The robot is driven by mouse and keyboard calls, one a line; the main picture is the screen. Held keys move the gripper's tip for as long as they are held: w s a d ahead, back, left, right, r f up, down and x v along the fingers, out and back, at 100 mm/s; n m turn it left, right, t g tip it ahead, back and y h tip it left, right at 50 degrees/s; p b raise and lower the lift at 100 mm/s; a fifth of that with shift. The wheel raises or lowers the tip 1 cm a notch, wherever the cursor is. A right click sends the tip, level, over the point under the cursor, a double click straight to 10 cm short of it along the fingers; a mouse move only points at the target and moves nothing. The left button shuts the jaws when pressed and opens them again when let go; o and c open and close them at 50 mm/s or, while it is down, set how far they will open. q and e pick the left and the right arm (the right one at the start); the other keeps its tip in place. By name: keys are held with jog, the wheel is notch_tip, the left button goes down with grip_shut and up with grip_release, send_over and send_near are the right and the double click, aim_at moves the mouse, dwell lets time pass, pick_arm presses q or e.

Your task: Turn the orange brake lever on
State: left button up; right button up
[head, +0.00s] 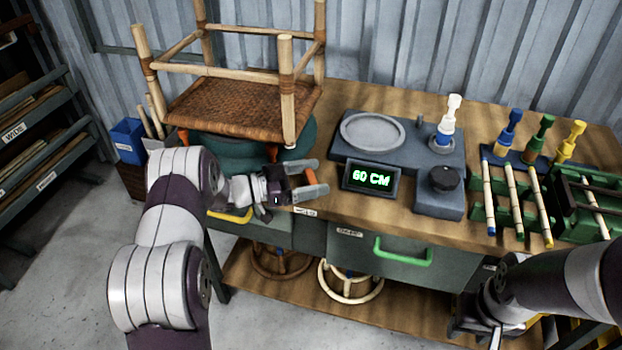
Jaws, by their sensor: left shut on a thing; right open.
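The orange brake lever (311,177) shows as a small orange piece between the fingers of my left gripper (309,180), at the table's front edge. My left gripper is shut on it, and its fingers hide most of the lever. The lever is beside the dark green round base (228,148), which stands under an upturned rattan chair frame (235,105). I cannot tell the lever's exact angle. My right gripper (492,328) is at the bottom right, below the table front. It is open and away from the lever; its arm partly covers it.
Right of my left gripper stands a grey device with a display (371,179) reading "60 CM" and a round plate (373,132). A green drawer handle (402,251) is on the table front. Green racks with sticks (512,195) and coloured bottles (540,138) are at the right.

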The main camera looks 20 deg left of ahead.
pick_arm(q)
jog(key=shift+m+g, duration=0.3)
jog(key=shift+g, duration=0.1)
jog(key=o, duration=1)
jog(key=shift+c, duration=0.2)
